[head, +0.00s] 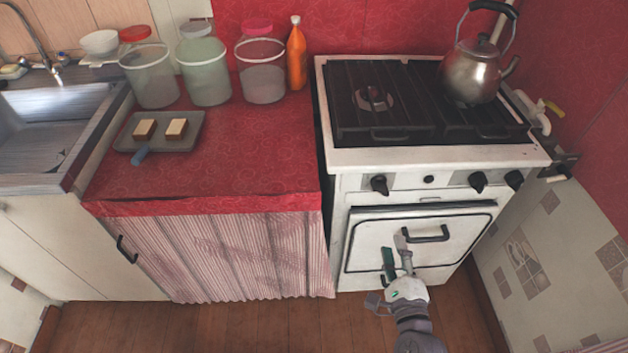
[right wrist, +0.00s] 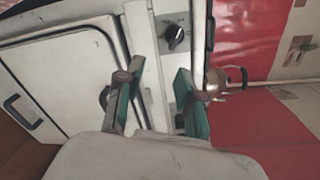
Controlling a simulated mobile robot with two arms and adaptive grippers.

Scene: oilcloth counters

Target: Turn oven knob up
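The white stove (head: 440,157) has a front panel with black knobs: a left knob (head: 379,184), two right knobs (head: 478,181) (head: 514,179), and a small round button (head: 428,179) between. One knob (right wrist: 174,38) shows beyond my fingers in the right wrist view, its pointer hard to read. My right gripper (head: 396,260) is in front of the oven door (head: 375,240), below the panel, apart from the knobs. In the wrist view its green-padded fingers (right wrist: 155,98) are spread, with nothing held between them. My left gripper is not in view.
The oven door handle (head: 427,235) juts out beside my right gripper. A metal kettle (head: 472,72) stands on the hob. Left is a red-covered counter (head: 250,150) with jars, an orange bottle (head: 297,55) and a tray (head: 185,142). A tiled wall is close on the right.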

